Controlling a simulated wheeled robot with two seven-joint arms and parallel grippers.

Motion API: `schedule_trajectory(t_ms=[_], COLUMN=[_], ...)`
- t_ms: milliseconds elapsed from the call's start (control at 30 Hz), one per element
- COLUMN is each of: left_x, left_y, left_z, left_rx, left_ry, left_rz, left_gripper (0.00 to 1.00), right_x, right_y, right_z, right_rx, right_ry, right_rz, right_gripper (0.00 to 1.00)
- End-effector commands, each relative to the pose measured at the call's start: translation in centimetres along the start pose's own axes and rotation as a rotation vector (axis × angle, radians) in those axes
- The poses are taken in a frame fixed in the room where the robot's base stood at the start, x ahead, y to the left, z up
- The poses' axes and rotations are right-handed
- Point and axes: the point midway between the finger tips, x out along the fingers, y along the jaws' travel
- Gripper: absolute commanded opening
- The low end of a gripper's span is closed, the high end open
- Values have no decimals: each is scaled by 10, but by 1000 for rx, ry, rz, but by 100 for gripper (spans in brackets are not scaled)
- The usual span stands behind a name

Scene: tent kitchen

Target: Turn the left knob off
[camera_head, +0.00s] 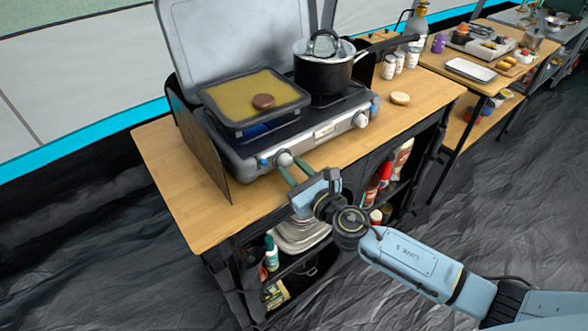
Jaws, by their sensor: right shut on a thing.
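A grey camping stove (238,165) with its lid raised stands on a wooden table. Its left knob (284,157) is on the front panel, partly covered by my gripper's fingers. Its right knob (361,119) is at the other end of the panel and is clear. My right gripper (290,169) reaches in from the lower right. Its green fingers are at the left knob and shut on it. The knob's exact angle is too small to tell. My left gripper is not in view.
A square pan (240,88) with a brown round piece and a lidded black pot (322,77) sit on the stove. The wooden table (170,160) has free room at its left. Shelves below hold bottles and plates (301,233).

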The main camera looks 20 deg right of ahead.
Motion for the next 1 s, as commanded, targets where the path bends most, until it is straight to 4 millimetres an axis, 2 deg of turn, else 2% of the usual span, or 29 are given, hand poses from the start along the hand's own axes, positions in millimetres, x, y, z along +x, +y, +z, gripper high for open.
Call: schedule_trajectory(t_ms=[267,467,1000], left_x=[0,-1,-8], left_y=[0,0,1], left_z=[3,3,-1], left_rx=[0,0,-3], left_ry=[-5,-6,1], left_rz=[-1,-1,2], left_gripper=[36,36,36], right_x=[0,0,0], right_y=[0,0,0], right_z=[0,0,1], right_rx=[18,101,577], right_ry=[1,6,31], right_rz=[0,1,3], right_gripper=[7,7,7])
